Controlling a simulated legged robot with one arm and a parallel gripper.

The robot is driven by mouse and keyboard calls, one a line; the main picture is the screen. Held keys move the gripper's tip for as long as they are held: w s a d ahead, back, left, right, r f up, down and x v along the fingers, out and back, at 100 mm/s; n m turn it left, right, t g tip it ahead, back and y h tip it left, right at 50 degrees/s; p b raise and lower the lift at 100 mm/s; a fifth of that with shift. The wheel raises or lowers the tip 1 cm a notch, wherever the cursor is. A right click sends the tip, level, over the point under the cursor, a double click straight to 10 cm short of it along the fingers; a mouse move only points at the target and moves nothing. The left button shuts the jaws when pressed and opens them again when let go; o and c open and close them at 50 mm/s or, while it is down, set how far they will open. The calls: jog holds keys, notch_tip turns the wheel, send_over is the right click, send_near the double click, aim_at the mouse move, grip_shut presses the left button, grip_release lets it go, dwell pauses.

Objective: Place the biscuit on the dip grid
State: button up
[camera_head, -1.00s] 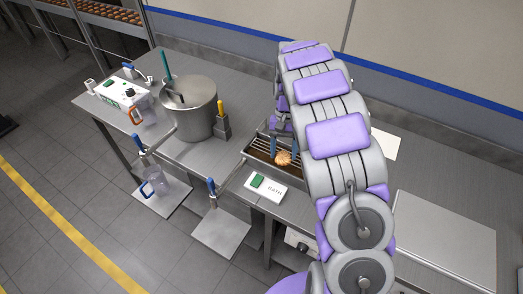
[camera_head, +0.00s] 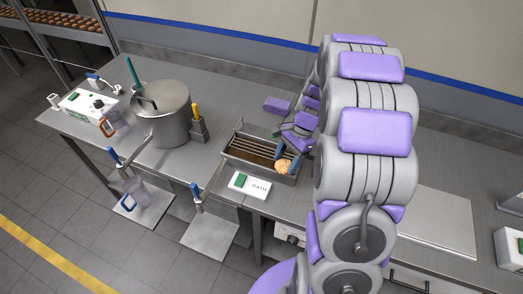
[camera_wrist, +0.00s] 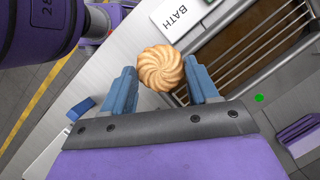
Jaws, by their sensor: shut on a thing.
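The biscuit (camera_wrist: 160,68) is round and golden with a swirled top. My gripper (camera_wrist: 162,82) is shut on it, with a blue finger on either side. In the head view the biscuit (camera_head: 283,166) shows at the right end of the bath, with my gripper (camera_head: 284,153) around it. The dip grid (camera_head: 252,145) is a set of metal bars over brown liquid in a steel bath (camera_head: 233,165). In the wrist view the grid (camera_wrist: 262,47) lies to the right of the biscuit, which overlaps the bath's edge. The biscuit's exact height above the bath cannot be told.
A white BATH box (camera_head: 249,185) stands in front of the bath. A steel pot (camera_head: 161,115) and a holder with a yellow handle (camera_head: 198,125) stand to the left. A flat steel plate (camera_head: 440,225) lies right of my arm.

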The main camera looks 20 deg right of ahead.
jog(key=s+m, duration=0.2)
jog(key=s, duration=0.1)
jog(key=shift+f+m+t, duration=0.15)
jog(key=shift+m+t, duration=0.25)
jog(key=m+b, duration=0.1)
jog(key=b, duration=0.1)
send_over(262, 151)
jog(key=s+d, duration=0.1)
jog(key=d, duration=0.1)
jog(key=shift+s+a+f, duration=0.15)
jog(key=shift+f, duration=0.75)
jog(key=shift+w+r, duration=0.1)
jog(key=shift+w, duration=0.5)
jog(key=shift+a+f+b, duration=0.1)
jog(key=shift+f+b, duration=0.5)
jog(key=shift+f, duration=1.3)
jog(key=shift+r, duration=0.1)
jog(key=o, duration=0.7)
